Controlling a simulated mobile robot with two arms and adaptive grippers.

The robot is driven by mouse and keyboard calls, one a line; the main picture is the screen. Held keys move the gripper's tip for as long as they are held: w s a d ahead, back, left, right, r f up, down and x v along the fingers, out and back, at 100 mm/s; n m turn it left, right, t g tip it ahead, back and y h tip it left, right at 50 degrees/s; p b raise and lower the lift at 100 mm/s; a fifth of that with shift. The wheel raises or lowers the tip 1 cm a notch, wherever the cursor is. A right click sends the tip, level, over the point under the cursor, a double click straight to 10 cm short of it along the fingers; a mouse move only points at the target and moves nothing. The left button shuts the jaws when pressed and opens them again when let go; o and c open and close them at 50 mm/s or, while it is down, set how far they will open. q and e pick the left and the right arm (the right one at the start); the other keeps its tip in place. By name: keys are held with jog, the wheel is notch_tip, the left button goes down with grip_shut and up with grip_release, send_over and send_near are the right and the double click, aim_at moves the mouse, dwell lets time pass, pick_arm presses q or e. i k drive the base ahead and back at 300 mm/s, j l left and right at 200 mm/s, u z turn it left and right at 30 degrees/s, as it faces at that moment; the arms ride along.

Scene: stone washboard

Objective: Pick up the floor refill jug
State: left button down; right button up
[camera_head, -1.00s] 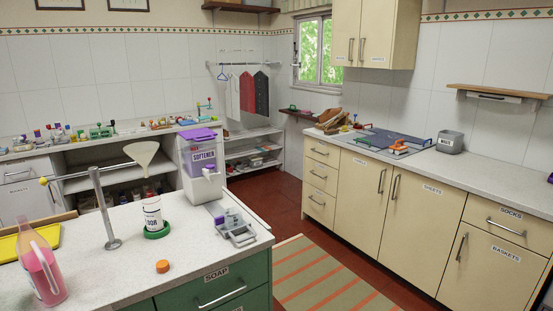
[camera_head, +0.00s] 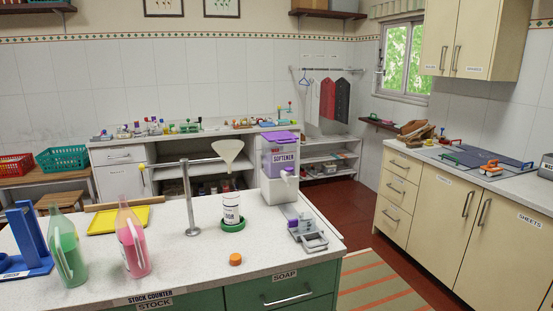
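Two clear jugs with handles stand upright on the white counter (camera_head: 180,275) at the left: a pink-filled jug (camera_head: 132,240) and a green-filled jug (camera_head: 66,250). I cannot read a label on either, so I cannot tell which is the floor refill jug. A white bottle (camera_head: 231,212) with a partly legible label, seemingly "FLOOR", stands in a green ring base (camera_head: 233,224) under a white funnel (camera_head: 229,152). The funnel hangs from a metal stand (camera_head: 187,200). An orange cap (camera_head: 235,259) lies on the counter in front. Neither of my grippers is in view.
A blue rack (camera_head: 32,240) stands left of the green jug. A yellow tray (camera_head: 118,219) lies behind the jugs. A softener dispenser (camera_head: 280,160) and a grey metal device (camera_head: 308,236) occupy the counter's right end. Red floor (camera_head: 345,210) shows between the counters.

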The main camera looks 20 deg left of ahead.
aim_at(64, 244)
jog(key=u, duration=1.85)
